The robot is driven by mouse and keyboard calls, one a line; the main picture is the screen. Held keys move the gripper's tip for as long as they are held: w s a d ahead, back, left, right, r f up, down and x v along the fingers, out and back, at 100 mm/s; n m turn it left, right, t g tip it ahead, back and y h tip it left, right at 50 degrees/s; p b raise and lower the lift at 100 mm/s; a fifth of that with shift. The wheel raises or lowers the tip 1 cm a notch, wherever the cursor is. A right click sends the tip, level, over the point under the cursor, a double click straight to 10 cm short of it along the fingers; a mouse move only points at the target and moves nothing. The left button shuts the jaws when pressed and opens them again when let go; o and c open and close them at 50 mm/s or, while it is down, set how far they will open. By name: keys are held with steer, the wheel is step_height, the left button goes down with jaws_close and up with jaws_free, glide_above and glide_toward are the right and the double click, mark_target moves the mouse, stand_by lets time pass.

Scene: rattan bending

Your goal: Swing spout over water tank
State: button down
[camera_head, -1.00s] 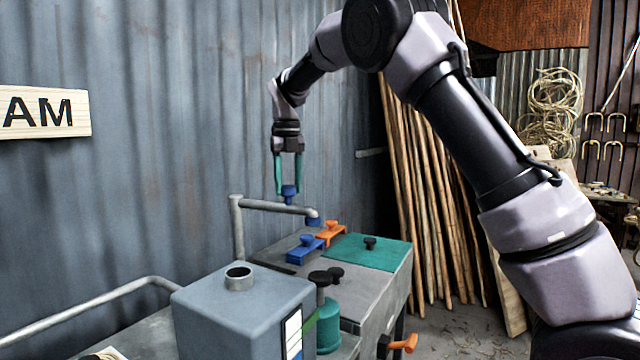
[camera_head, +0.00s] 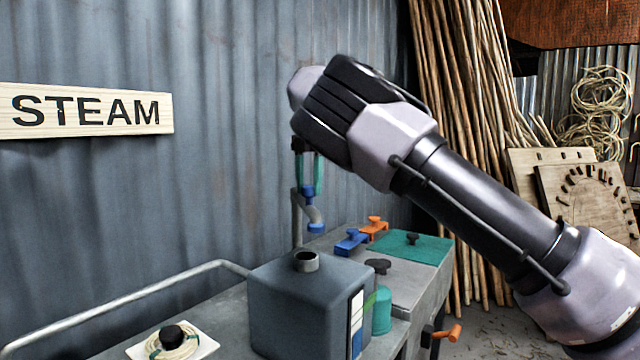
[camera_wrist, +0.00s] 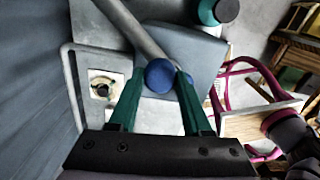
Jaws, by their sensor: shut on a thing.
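The spout (camera_head: 296,215) is a grey pipe rising behind the water tank, with an arm that ends in a blue tip (camera_head: 316,228). My gripper (camera_head: 308,190) is shut on the blue knob (camera_wrist: 159,75) on the spout's arm. In the wrist view its teal fingers stand on both sides of the knob. The water tank (camera_head: 290,295) is a dark grey box with a round open neck (camera_head: 306,261) on top. In the head view the blue tip appears above the neck; I cannot tell whether it is directly over it. In the wrist view the neck is hidden.
A teal jar (camera_head: 382,312) stands right of the tank. A pipe rail (camera_head: 130,285) runs along the wall.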

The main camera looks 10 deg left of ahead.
steer(key=shift+s+a+m, duration=0.2)
steer(key=shift+a+m, duration=0.1)
steer(key=shift+a, duration=0.15)
steer(key=shift+s+a+m, duration=0.2)
steer(key=shift+a+m, duration=0.1)
steer(key=shift+a, duration=0.25)
steer(key=shift+c, duration=1.7)
jaws_free()
step_height(320, 180, up, 11)
steer(key=shift+f, duration=0.15)
